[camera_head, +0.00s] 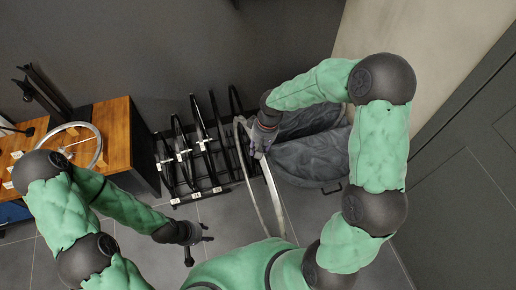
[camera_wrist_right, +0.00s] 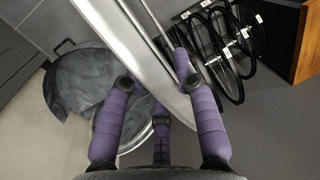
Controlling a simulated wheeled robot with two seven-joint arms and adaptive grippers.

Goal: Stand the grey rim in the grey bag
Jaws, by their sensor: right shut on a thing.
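The grey rim (camera_head: 272,196) is a pale metal hoop, seen nearly edge-on in the head view. My right gripper (camera_head: 262,142) is shut on its upper part. In the right wrist view, the rim (camera_wrist_right: 137,50) runs between the purple fingers of the right gripper (camera_wrist_right: 158,88). The grey bag (camera_head: 312,160) lies open on the floor, just right of the right gripper and the rim. It also shows in the right wrist view (camera_wrist_right: 75,88). The rim's lower part is beside the bag in the picture; I cannot tell its height. My left gripper (camera_head: 204,238) is open and empty.
A black rack (camera_head: 178,196) with several dark wheels stands left of the rim. A wooden bench (camera_head: 118,130) is at the left, with another pale wheel (camera_head: 77,143) on it. A grey door (camera_head: 465,160) is at the right. Tiled floor is free around the left gripper.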

